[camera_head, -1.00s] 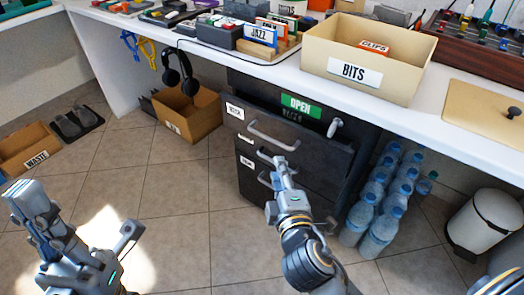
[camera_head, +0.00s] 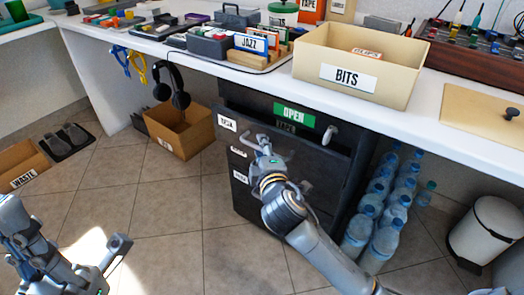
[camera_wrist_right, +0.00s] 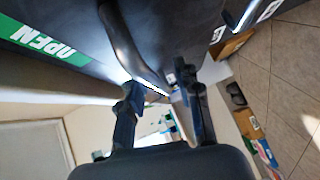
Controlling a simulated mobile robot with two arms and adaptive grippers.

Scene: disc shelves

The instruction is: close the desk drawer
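The dark desk drawer (camera_head: 235,135) is the top one of a cabinet under the white desk. It stands out from the cabinet, with a dark gap behind its front, below a green "OPEN" label (camera_head: 294,115). Its pale bar handle (camera_head: 263,143) is partly hidden by my right gripper (camera_head: 266,162). In the right wrist view the fingers (camera_wrist_right: 160,105) are apart, with the handle (camera_wrist_right: 125,45) close ahead between them; I cannot tell whether they touch. My left gripper (camera_head: 65,235) is open and empty at the lower left, away from the cabinet.
Water bottles (camera_head: 385,215) stand right of the cabinet, with a white bin (camera_head: 486,228) farther right. A cardboard box (camera_head: 180,130) is on the floor to the left, below hanging headphones (camera_head: 172,88). The "BITS" box (camera_head: 400,85) stands on the desk (camera_head: 215,62). Tiled floor is clear in front.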

